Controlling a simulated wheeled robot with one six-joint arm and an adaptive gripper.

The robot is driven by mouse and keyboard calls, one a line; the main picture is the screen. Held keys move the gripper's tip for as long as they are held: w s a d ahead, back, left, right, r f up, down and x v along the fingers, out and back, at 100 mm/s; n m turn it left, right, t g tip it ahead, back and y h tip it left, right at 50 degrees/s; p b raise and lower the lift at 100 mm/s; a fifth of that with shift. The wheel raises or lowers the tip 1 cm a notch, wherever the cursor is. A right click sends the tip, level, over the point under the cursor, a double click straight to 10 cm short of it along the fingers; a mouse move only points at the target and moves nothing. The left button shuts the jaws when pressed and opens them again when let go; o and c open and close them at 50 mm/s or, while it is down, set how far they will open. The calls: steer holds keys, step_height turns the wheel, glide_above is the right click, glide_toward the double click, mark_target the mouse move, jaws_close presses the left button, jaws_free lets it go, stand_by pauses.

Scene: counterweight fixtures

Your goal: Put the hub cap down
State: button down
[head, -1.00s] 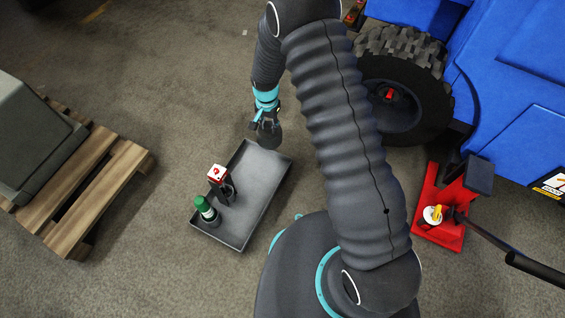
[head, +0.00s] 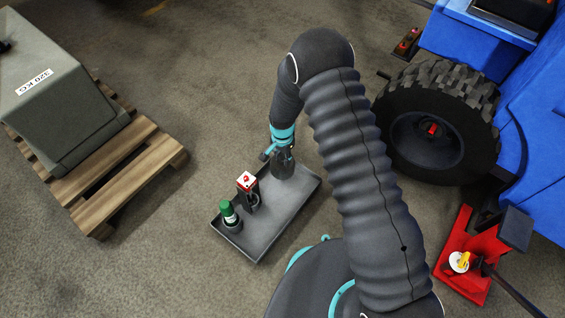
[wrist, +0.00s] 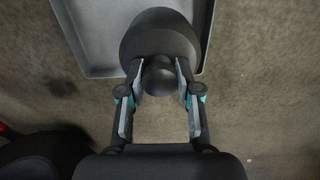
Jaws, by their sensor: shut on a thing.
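My gripper (wrist: 160,72) is shut on the hub cap (wrist: 160,35), a dark rounded piece with a narrow knob between the fingers. In the head view the hub cap (head: 283,168) hangs below my gripper (head: 282,153), at the far end of the grey tray (head: 268,232). In the wrist view it overlaps the tray's rim (wrist: 95,72) and hides part of it. I cannot tell whether it touches the tray floor.
A green-capped bottle (head: 230,217) and a red-and-white box (head: 246,184) stand in the tray's near left part. The tray's right part is bare. A pallet (head: 135,180) with a grey weight (head: 65,100) is left. A wheel (head: 435,125) and red jack (head: 462,270) are right.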

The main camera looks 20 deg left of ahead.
mark_target(282, 163)
steer(key=shift+f, duration=2)
steer(key=shift+f, duration=0.1)
steer(key=c, duration=0.8)
jaws_free()
step_height(282, 163, up, 12)
steer(key=shift+r, duration=0.1)
